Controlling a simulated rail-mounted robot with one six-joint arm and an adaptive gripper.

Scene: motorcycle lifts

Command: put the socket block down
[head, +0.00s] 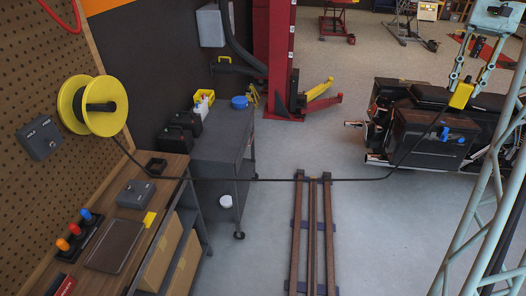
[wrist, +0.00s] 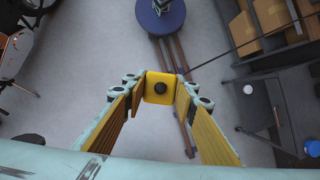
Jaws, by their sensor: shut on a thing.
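The socket block is a yellow block (head: 461,95) at the upper right of the head view, in the air in front of the motorcycle. A dark cable (head: 280,180) runs from it down and left to a yellow reel (head: 75,105) on the pegboard wall. My gripper (head: 464,84) is shut on the block and points downward. In the wrist view the block (wrist: 150,97) sits between the fingertips of my gripper (wrist: 161,87), with a round black spot in its middle. The block's contact with the fingers' inner faces is partly hidden.
Brown rails (head: 314,235) lie on the floor. A dark motorcycle (head: 425,130) stands at right.

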